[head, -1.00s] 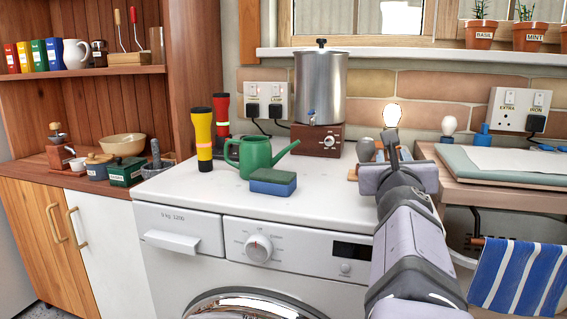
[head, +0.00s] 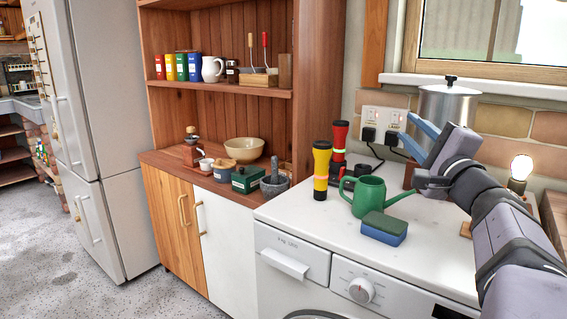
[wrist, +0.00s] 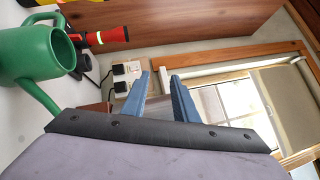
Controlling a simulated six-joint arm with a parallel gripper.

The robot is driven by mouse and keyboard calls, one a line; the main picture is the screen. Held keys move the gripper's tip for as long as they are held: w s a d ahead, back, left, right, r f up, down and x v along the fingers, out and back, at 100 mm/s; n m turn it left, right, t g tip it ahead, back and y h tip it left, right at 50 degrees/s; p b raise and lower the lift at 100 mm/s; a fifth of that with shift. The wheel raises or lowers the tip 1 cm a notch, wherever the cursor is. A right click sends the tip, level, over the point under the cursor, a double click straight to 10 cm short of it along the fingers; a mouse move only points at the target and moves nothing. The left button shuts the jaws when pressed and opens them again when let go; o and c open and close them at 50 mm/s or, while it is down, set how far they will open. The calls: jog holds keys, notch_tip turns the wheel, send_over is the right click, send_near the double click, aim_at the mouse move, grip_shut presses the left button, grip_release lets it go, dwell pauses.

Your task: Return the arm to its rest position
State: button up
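My arm reaches in from the right of the head view. My gripper (head: 406,126) is raised above the washing machine top (head: 300,218), in front of the metal urn (head: 449,106) in the picture. Its blue fingers point up and to the left. In the wrist view the two fingers (wrist: 160,88) stand apart with a clear gap and nothing held between them. The gripper looks clear of the things around it.
A green watering can (head: 369,197), a blue and green sponge (head: 384,228) and yellow (head: 321,171) and red (head: 339,140) torches stand on the machine. A lit bulb (head: 521,168) stands behind my arm. A wooden cupboard (head: 218,200) and a fridge (head: 110,130) are left.

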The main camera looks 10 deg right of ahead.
jog(key=s+a+f+n+g+y+p, duration=0.2)
jog(key=a+n+g+y+p, duration=0.55)
jog(key=a, duration=1.65)
jog(key=s+a+f+n+g+y, duration=0.5)
jog(key=s+a+f+n+g, duration=0.35)
jog(key=s+a+f, duration=0.4)
jog(key=s+d+f+n+g+h+b, duration=0.1)
jog(key=s+d+f+n+h+b, duration=0.25)
jog(key=f, duration=0.85)
jog(key=s+d+f+g+h+b, duration=0.2)
jog(key=s+d+f+h, duration=0.4)
jog(key=f, duration=0.6)
jog(key=s+d+f+n+g+h+b, duration=0.1)
jog(key=s+d+f+n+h+b, duration=0.2)
jog(key=d+f, duration=0.65)
notch_tip(320, 180, up, 36)
jog(key=a+m+p, duration=0.1)
jog(key=a+p, duration=0.2)
jog(key=p, duration=3.5)
jog(key=shift+s+p, duration=0.25)
jog(key=shift+p, duration=0.1)
jog(key=shift+f+m, duration=0.1)
jog(key=shift+m, duration=0.15)
